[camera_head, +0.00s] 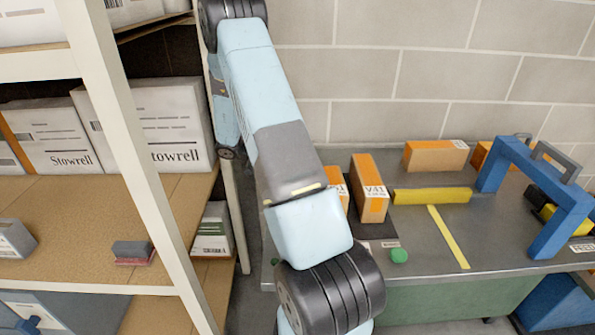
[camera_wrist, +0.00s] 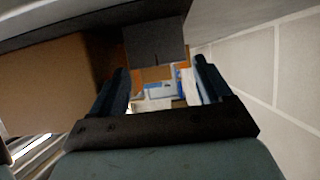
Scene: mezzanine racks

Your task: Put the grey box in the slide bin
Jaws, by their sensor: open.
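In the wrist view a dark grey box (camera_wrist: 157,42) is ahead of my gripper (camera_wrist: 162,82), near the top centre. My gripper's two dark fingers are apart, with no object seen held between them. In the head view a small dark grey box (camera_head: 131,249) sits on a reddish base on the rack shelf. I cannot tell whether these are the same box. I cannot clearly identify the slide bin.
The rack post (camera_head: 130,150) stands close to my arm. A bench (camera_head: 440,235) at right holds orange boxes (camera_head: 369,188), a yellow bar (camera_head: 432,195) and a blue arch (camera_head: 545,195). Brown cardboard (camera_wrist: 45,80) is left of my fingers.

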